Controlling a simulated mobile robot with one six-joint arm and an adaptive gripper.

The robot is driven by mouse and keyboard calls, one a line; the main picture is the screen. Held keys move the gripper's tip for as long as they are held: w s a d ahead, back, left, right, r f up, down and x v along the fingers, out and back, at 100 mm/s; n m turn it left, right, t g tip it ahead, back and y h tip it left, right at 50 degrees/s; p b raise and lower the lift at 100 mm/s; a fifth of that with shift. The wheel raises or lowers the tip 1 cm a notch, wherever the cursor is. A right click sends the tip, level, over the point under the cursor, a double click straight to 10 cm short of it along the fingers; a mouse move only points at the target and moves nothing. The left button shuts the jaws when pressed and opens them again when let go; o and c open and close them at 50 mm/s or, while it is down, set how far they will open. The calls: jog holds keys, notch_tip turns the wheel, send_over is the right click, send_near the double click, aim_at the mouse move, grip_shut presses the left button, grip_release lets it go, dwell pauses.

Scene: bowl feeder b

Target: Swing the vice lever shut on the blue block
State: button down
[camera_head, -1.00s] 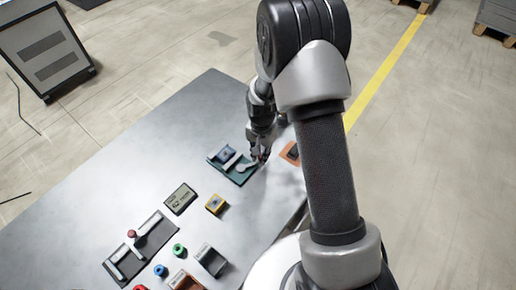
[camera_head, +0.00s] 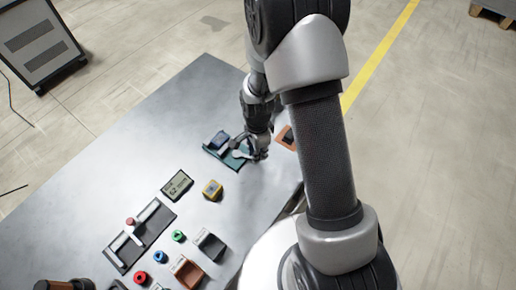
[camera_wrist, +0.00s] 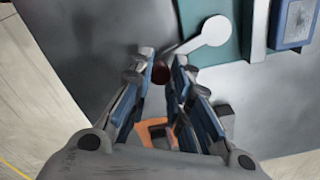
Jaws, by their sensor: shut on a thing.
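The vice has a teal base (camera_head: 238,163), which also shows in the wrist view (camera_wrist: 190,18). The blue block (camera_head: 221,140) sits at its far left side, and at the top right in the wrist view (camera_wrist: 293,22). A grey jaw bar (camera_wrist: 258,30) stands beside the block; I cannot tell whether they touch. The pale lever (camera_wrist: 213,32) reaches from its round hub over the base edge toward a dark red knob (camera_wrist: 160,73). My gripper (camera_head: 260,155) is shut on the knob end of the lever, its blue-padded fingers (camera_wrist: 162,75) on either side.
An orange pad with a dark item (camera_head: 286,138) lies close to the right of my gripper. A yellow block (camera_head: 212,189), a display (camera_head: 177,185), a slide fixture (camera_head: 140,235) and bins (camera_head: 208,245) stand nearer. The table's left part is clear.

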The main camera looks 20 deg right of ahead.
jog(key=shift+s+a, duration=0.1)
jog(key=shift+s, duration=0.15)
dwell(0.3)
jog(key=c, duration=1.4)
grip_release()
jog(key=shift+c, duration=0.2)
jog(key=shift+w, duration=0.1)
jog(key=shift+r, duration=0.1)
jog(key=shift+w+r, duration=0.1)
jog(key=shift+r, duration=0.2)
notch_tip(320, 180, up, 11)
jog(key=shift+r, duration=0.1)
